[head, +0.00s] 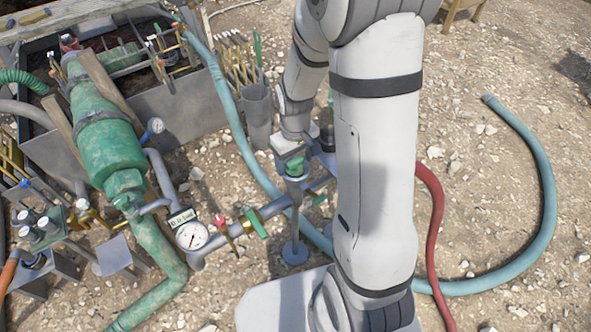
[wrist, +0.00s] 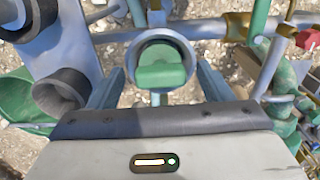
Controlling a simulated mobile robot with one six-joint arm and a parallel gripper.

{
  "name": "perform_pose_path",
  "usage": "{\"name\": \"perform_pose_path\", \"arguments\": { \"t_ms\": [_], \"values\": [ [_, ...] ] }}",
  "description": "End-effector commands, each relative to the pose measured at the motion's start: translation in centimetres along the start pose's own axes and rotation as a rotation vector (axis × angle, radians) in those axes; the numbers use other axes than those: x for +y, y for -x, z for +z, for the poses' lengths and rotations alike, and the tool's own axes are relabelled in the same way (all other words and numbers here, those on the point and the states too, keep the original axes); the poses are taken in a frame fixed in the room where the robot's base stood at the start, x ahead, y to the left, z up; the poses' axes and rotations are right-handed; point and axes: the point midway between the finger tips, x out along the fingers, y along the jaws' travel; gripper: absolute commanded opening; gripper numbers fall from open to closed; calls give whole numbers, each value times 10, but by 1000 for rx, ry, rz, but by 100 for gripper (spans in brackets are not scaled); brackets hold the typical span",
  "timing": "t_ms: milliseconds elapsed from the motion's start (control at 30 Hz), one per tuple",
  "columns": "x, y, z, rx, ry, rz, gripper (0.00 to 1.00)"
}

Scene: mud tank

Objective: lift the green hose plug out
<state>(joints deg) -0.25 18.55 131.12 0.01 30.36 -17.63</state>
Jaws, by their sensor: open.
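The green hose plug (wrist: 160,72) sits in the round mouth of a grey pipe fitting (wrist: 186,52) in the wrist view. It has a raised green bar across its top. In the head view the green plug (head: 295,166) shows at the top of a grey upright pipe, just below my wrist. My gripper (wrist: 160,88) is open, with one finger on each side of the plug and fitting. I cannot tell whether the fingers touch them. In the head view my arm covers part of the area right of the plug.
A pressure gauge (head: 192,236) and a red-handled valve (head: 223,228) sit on the pipe to the left. A large green pump body (head: 108,145) stands farther left. A grey cylinder (head: 258,112) with rods stands behind. A blue hose (head: 535,160) and red hose (head: 432,215) lie on gravel at right.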

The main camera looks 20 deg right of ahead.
Motion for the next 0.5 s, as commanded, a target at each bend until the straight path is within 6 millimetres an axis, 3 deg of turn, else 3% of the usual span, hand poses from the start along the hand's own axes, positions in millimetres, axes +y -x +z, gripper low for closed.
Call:
{"name": "perform_pose_path", "arguments": {
  "t_ms": [267,500],
  "values": [
    [0,-4,0,1,1,0,73],
    [-1,-3,0,1,1,0,54]
  ]
}}
